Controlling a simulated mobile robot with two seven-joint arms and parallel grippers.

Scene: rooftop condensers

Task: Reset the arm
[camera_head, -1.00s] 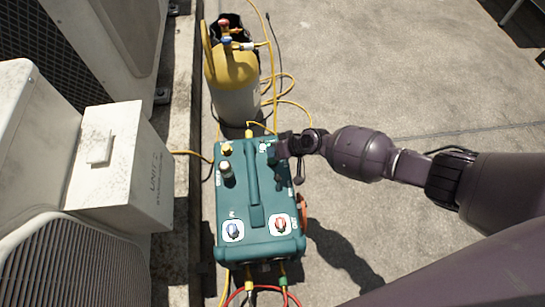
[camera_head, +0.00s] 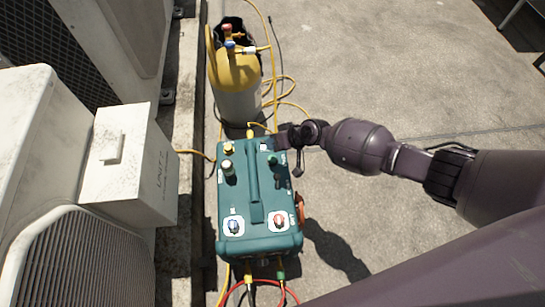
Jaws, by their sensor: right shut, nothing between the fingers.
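My right arm comes in from the right side of the view. My right gripper (camera_head: 285,138) is shut and empty at the upper right corner of the teal recovery machine (camera_head: 258,225). I cannot tell whether it touches the case. The machine has a top handle, a blue knob (camera_head: 234,226) and a red knob (camera_head: 279,220) near its front, and brass fittings at its upper left. My left gripper is not in view.
A yellow and grey cylinder (camera_head: 236,85) with a valve stands behind the machine. Yellow hoses (camera_head: 290,85) loop beside it. A white condenser box labelled unit 2 (camera_head: 128,160) stands at left. Red and yellow hoses leave the front. Open concrete (camera_head: 400,60) lies to the right.

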